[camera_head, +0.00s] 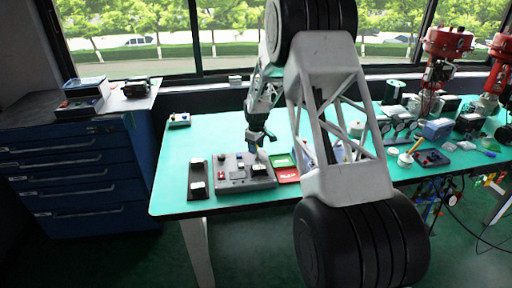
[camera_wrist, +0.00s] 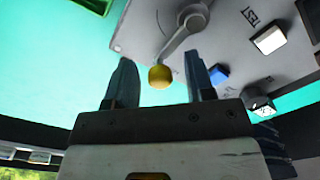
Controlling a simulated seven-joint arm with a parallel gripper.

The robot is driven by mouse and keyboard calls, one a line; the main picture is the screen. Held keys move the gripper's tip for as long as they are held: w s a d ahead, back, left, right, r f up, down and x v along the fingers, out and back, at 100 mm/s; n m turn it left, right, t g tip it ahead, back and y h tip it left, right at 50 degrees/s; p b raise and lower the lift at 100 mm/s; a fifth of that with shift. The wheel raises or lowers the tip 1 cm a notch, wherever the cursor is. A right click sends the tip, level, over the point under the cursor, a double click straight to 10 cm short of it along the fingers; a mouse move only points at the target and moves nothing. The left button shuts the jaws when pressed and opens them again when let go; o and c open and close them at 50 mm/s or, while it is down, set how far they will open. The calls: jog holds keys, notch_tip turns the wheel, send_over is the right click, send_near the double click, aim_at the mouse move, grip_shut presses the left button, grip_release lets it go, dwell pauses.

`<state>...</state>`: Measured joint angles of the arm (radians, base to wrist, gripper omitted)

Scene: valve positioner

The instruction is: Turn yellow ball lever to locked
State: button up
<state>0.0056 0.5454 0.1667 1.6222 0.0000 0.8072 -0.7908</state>
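The yellow ball (camera_wrist: 160,76) is the end of a grey lever (camera_wrist: 178,40) on a grey panel, seen in the wrist view. The lever runs from its pivot near the top edge down to the ball. My gripper (camera_wrist: 165,80) is open in the wrist view, with one finger on each side of the ball and a gap to both. The grey control panel (camera_head: 230,182) lies on the table in the head view, with my gripper (camera_head: 259,142) over its right back part. The ball and lever cannot be made out in the head view.
The panel also bears a blue button (camera_wrist: 219,73) and a white switch (camera_wrist: 269,39). A smaller dark box (camera_head: 198,188) lies left of the panel. Red and green trays (camera_head: 287,175) lie right of it.

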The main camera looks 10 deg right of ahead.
grip_shut()
jog(key=shift+d, duration=0.1)
jog(key=shift+s+d+m, duration=0.1)
jog(key=shift+d+m, duration=0.2)
jog(key=shift+m, duration=0.5)
jog(key=shift+d+m, duration=0.25)
jog(key=shift+m, duration=0.55)
jog(key=m, duration=0.1)
jog(key=d+m, duration=0.1)
jog(key=m, duration=0.1)
jog(key=shift+s+d, duration=0.2)
jog(key=shift+s, duration=0.1)
jog(key=m, duration=0.2)
jog(key=s+d+m, duration=0.1)
jog(key=m, duration=0.2)
jog(key=shift+s+d, duration=0.15)
jog(key=shift+s+d+m, duration=0.15)
jog(key=shift+s+m, duration=0.15)
jog(key=shift+m, duration=0.4)
jog(key=shift+s+d+m, duration=0.1)
jog(key=shift+s+m, duration=0.15)
jog(key=shift+m, duration=0.45)
